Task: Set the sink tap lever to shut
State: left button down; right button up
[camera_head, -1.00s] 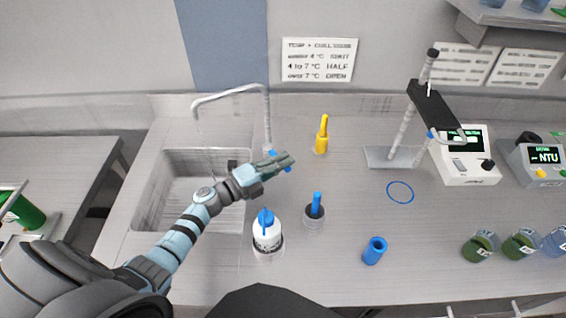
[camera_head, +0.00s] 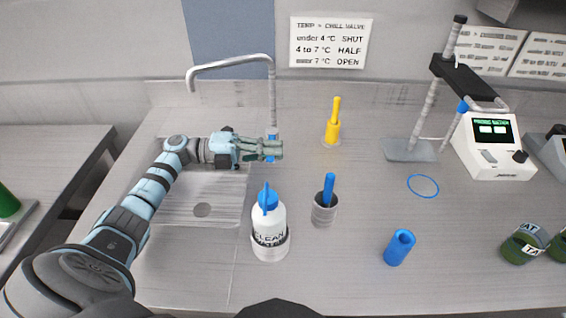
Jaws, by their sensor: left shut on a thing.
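The sink tap (camera_head: 232,62) is a grey pipe that rises at the sink's right rear and arches left over the basin. Its blue lever (camera_head: 271,136) shows at the foot of the pipe, partly hidden by my gripper. My left gripper (camera_head: 274,149) reaches in from the left across the sink (camera_head: 186,212) and is shut on the lever. The lever's exact setting is hidden behind the fingers. My right gripper is not in view.
A white wash bottle (camera_head: 268,232) with a blue top stands just in front of my left gripper. A grey cup (camera_head: 324,211) with a blue handle, a yellow tool (camera_head: 333,125) and a blue cylinder (camera_head: 398,248) stand to the right. A sign (camera_head: 330,43) hangs behind.

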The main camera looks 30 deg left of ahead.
pick_arm(q)
jog(key=shift+s+f+g, duration=0.1)
jog(key=shift+g, duration=0.2)
jog(key=c, duration=1.7)
grip_release()
jog(key=shift+a, duration=0.15)
jog(key=v, duration=1.2)
jog(key=shift+f, duration=0.15)
